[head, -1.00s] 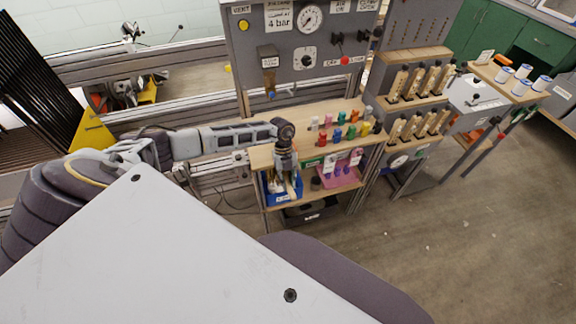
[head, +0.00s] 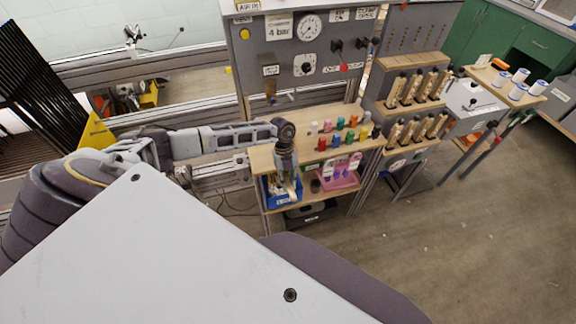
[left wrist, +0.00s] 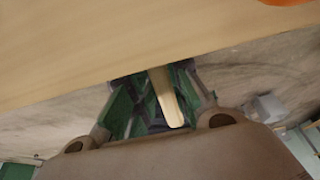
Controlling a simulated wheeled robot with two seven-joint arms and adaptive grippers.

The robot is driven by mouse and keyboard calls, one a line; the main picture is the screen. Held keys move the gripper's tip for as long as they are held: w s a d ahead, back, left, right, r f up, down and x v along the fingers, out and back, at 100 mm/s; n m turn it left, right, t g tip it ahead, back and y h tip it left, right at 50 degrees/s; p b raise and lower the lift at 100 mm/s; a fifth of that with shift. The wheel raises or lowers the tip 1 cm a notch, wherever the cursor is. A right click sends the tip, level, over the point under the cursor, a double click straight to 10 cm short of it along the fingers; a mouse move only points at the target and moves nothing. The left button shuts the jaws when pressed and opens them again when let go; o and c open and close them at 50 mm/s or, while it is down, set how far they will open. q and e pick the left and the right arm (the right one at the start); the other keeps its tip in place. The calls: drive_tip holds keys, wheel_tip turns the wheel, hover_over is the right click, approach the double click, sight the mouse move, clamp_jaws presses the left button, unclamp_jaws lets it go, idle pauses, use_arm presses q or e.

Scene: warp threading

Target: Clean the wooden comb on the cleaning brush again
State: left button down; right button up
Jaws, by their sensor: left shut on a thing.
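My left gripper (head: 288,178) points down at the front left of the wooden shelf unit, in front of the blue bin (head: 270,199). It is shut on a slim pale wooden piece, which I take to be the wooden comb; it shows between the fingers in the left wrist view (left wrist: 165,95). Its teeth cannot be made out. The gripper and comb hide part of the bin. I cannot pick out the cleaning brush in either view. My right gripper is not in view.
Several coloured spools (head: 337,140) stand on the wooden top shelf (head: 310,122). A pink holder (head: 340,182) sits on the lower shelf, right of the bin. A grey gauge panel (head: 285,50) rises behind. Open floor (head: 420,240) lies to the right.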

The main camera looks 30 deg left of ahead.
sight(296, 198)
use_arm(q)
drive_tip(key=shift+r, duration=0.3)
drive_tip(key=shift+s+d+p+v, duration=0.1)
drive_tip(key=shift+p+v, duration=0.7)
drive_tip(key=shift+s+d+p+v, duration=0.15)
drive_tip(key=shift+p+v, duration=0.6)
drive_tip(key=shift+v, duration=0.05)
drive_tip(key=shift+s+d+r, duration=0.1)
drive_tip(key=shift+s+d, duration=0.05)
drive_tip(key=shift+s+d+r+p, duration=0.1)
drive_tip(key=shift+s+d+p, duration=1.45)
drive_tip(key=shift+d+p, duration=0.25)
drive_tip(key=shift+s+d+p, duration=1.2)
drive_tip(key=shift+s+d, duration=0.4)
drive_tip(key=shift+d, duration=0.3)
